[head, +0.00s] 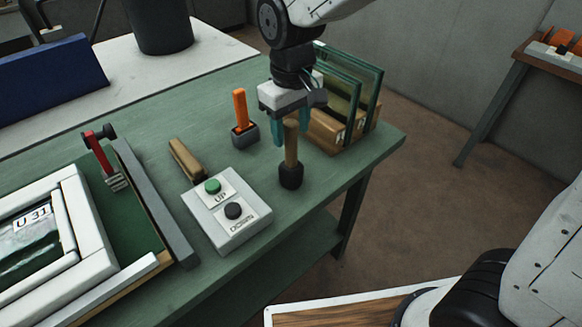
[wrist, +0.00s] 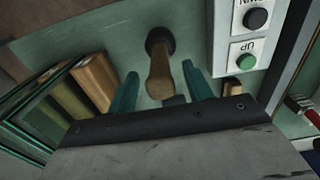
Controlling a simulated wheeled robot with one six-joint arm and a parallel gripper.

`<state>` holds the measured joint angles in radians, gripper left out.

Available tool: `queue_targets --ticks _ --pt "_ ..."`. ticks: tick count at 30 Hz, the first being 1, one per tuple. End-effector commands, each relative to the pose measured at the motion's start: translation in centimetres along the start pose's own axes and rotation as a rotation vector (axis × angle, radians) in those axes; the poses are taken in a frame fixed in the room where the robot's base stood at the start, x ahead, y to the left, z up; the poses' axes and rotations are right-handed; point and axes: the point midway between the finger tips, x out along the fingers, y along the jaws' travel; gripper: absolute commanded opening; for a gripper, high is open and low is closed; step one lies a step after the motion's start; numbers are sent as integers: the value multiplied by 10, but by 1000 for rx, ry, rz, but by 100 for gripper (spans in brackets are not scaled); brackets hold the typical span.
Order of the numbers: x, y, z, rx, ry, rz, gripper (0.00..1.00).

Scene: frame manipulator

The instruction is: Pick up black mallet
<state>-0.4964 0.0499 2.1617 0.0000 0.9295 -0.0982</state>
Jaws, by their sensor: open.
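The black mallet stands upright on the green table, its black head (head: 291,176) down and its wooden handle (head: 291,142) pointing up. In the wrist view the mallet's handle (wrist: 159,80) rises toward the camera from the dark head. My gripper (head: 286,135) points down over the mallet, its teal fingers open. In the wrist view my gripper (wrist: 160,85) has one finger on each side of the handle, with gaps showing. I cannot tell exactly how far down the handle the fingertips reach.
A control box (head: 228,208) with UP and DOWN buttons sits left of the mallet. An orange-handled tool (head: 240,118) stands behind it. A rack of glass panes (head: 350,95) is close on the right. A white frame (head: 85,225) lies at left.

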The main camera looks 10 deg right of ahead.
Motion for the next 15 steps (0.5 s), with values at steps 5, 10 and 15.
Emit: queue_targets --ticks 5,10,15 --pt "24 -1 0 1 -2 0 51" --pt "29 -1 0 1 -1 0 51" --pt "28 -1 0 0 -1 0 40"
